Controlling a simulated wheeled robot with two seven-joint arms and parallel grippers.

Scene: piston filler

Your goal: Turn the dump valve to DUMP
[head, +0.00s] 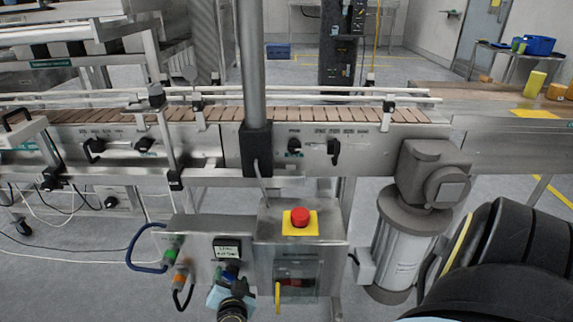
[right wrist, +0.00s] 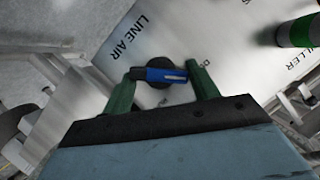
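The dump valve's blue handle (right wrist: 165,74) sits on a dark round hub on a grey metal panel (right wrist: 110,65) marked LINE AIR. In the right wrist view the handle lies crosswise, nearly level. My right gripper (right wrist: 160,76) has its green fingers wide apart, one at each end of the handle; whether they touch it I cannot tell. Part of the panel lettering is hidden. My left gripper is not in view.
Green (head: 172,250) and orange (head: 181,276) fittings with hoses are left of the valve. A red emergency button (head: 299,218) on yellow and a yellow lever (head: 277,297) are to its right. The conveyor (head: 330,115) runs above, and a motor (head: 403,245) stands right.

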